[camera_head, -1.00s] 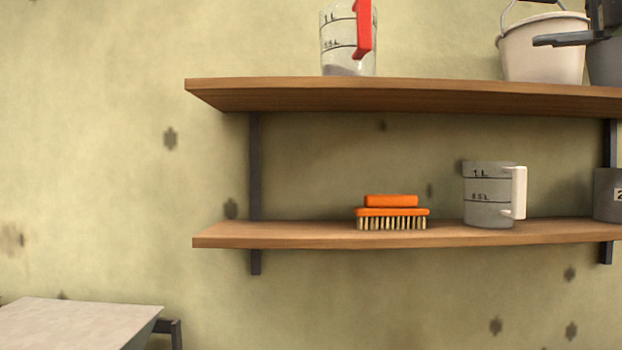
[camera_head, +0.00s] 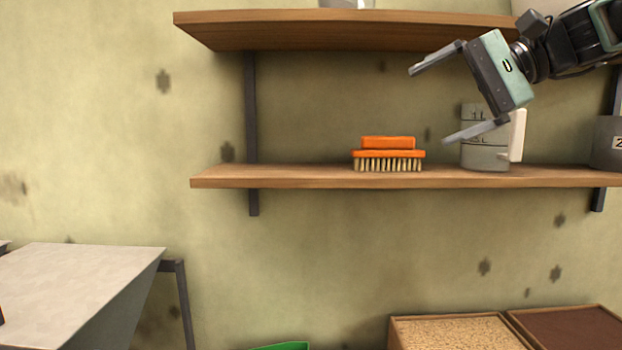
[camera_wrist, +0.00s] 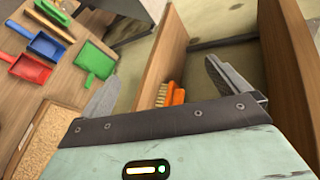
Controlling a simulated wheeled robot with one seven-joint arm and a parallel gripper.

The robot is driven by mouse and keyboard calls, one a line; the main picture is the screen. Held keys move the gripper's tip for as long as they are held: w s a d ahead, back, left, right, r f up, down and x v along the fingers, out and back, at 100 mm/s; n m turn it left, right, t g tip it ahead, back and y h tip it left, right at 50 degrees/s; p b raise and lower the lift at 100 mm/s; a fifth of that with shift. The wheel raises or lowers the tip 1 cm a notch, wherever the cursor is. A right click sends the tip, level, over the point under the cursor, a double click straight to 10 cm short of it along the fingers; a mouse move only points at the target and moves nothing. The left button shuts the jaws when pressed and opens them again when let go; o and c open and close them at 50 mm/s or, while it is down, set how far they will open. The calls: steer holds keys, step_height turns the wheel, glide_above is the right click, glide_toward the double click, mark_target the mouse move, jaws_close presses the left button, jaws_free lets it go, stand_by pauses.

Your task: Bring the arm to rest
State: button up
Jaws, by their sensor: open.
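My gripper (camera_head: 432,105) is open and empty at the upper right of the head view, in front of the shelves. Its two fingers are spread wide and point left. It partly covers the grey measuring jug (camera_head: 485,150) on the lower shelf. In the wrist view my gripper (camera_wrist: 160,85) shows its spread fingers with nothing between them. An orange brush (camera_head: 388,155) lies on the lower shelf to the left of the jug; it also shows between the fingers, farther off, in the wrist view (camera_wrist: 170,95).
The upper shelf (camera_head: 340,32) and lower shelf (camera_head: 300,178) are close by. Boxes with tan grain (camera_head: 455,333) and brown fill (camera_head: 575,328) stand below. A pale sloped hopper (camera_head: 75,280) is at left. Red (camera_wrist: 30,68), blue (camera_wrist: 45,45) and green (camera_wrist: 95,62) scoops lie on a table.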

steer(key=s+a+f+n+g+h, duration=0.1)
steer(key=s+a+f+h, duration=0.2)
steer(key=f, duration=0.4)
steer(key=s+a+f+n+g+h, duration=0.1)
steer(key=s+a+f+n+g, duration=0.2)
steer(key=f, duration=0.4)
steer(key=s+a+f+h, duration=0.1)
steer(key=s+a+f, duration=0.2)
steer(key=s+f, duration=0.3)
steer(key=s+d+f+n+h+b, duration=0.1)
steer(key=s+d+f+n+h, duration=0.2)
steer(key=s+f+n+h, duration=0.3)
steer(key=s+f+n, duration=0.4)
steer(key=s+f, duration=0.5)
steer(key=f, duration=0.3)
steer(key=shift+s+f+h, duration=0.25)
steer(key=shift+s+h, duration=0.05)
